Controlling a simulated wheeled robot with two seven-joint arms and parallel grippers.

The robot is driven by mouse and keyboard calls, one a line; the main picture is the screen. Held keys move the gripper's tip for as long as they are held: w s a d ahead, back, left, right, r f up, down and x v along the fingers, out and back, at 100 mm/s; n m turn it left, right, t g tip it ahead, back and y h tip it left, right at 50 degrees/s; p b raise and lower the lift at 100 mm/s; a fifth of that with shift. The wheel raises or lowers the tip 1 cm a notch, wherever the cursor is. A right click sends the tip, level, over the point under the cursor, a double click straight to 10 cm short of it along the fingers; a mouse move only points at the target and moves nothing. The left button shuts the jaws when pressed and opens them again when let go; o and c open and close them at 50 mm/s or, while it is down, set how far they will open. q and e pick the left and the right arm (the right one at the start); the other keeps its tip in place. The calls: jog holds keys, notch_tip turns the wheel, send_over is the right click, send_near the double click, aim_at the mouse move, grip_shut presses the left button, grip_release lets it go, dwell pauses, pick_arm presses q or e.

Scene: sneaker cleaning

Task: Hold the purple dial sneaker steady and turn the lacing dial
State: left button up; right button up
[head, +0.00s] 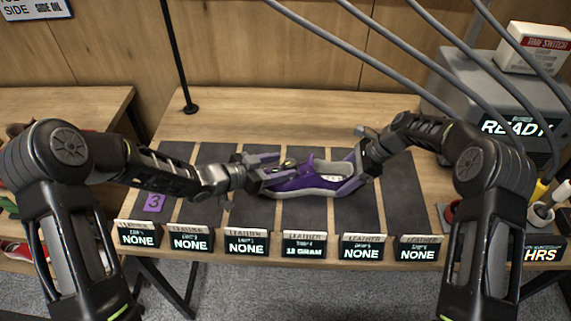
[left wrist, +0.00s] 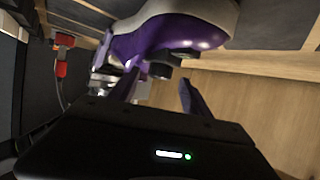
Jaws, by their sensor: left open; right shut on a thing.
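The purple sneaker (head: 302,182) with a pale sole lies on the dark mat strips at the middle of the table, toe toward the left. My right gripper (head: 352,180) is shut on its heel end. My left gripper (head: 272,172) is open at the toe and tongue side, its fingers close to a small dark round part that looks like the dial (head: 290,163). In the left wrist view the sneaker (left wrist: 175,25) is at the top, and the two fingers (left wrist: 160,78) are apart near a dark knob. I cannot tell whether they touch it.
A row of small label displays (head: 303,247) lines the table's front edge. A purple number tag (head: 154,203) lies at the left. A grey machine (head: 490,95) stands at the right with a white box (head: 533,48) on top. Cables hang across the upper right.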

aim_at(290, 165)
pick_arm(q)
jog(key=shift+x, duration=1.25)
grip_shut()
